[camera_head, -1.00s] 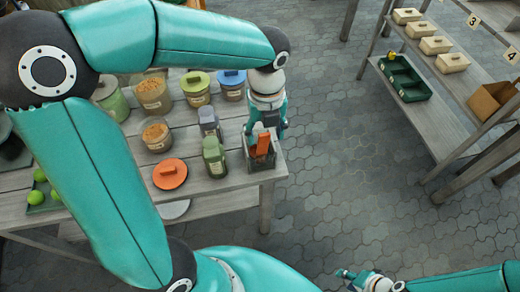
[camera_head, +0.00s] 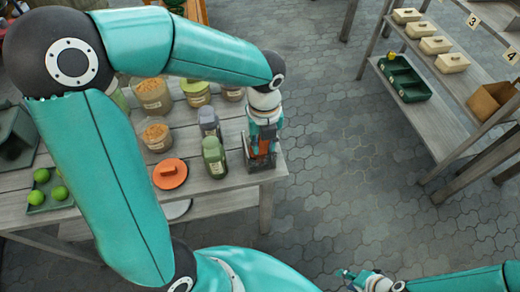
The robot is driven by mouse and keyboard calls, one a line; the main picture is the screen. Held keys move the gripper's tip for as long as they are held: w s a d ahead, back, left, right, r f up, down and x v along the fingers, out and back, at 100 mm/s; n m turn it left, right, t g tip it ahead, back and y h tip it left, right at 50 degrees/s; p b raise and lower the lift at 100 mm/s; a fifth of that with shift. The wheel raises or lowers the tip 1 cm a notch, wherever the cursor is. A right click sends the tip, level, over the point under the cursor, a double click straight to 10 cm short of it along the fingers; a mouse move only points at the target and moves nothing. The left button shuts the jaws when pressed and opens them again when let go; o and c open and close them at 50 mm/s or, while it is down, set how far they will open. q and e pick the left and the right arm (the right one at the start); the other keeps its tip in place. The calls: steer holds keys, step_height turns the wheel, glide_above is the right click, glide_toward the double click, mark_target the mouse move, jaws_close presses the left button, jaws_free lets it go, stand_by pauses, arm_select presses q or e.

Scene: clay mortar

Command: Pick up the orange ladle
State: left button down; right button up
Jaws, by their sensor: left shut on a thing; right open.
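The orange ladle (camera_head: 264,146) stands in a small dark holder (camera_head: 262,163) at the right end of the wooden table. My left gripper (camera_head: 264,140) points down over the holder and is shut on the ladle, whose orange part shows between the fingers. The lower end of the ladle is hidden by the holder. My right gripper (camera_head: 352,275) is low at the bottom of the view, open and empty, away from the table.
Two bottles (camera_head: 214,156) stand just left of the holder. Shelves with boxes (camera_head: 435,44) stand at the right. The floor between is clear.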

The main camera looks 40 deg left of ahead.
arm_select(q)
steer(key=shift+r, duration=0.15)
step_height(320, 180, up, 20)
steer(key=p, duration=0.1)
steer(key=shift+p, duration=0.35)
stand_by(0.4)
steer(key=c, duration=1.6)
jaws_free()
steer(key=shift+c, duration=0.2)
jaws_close()
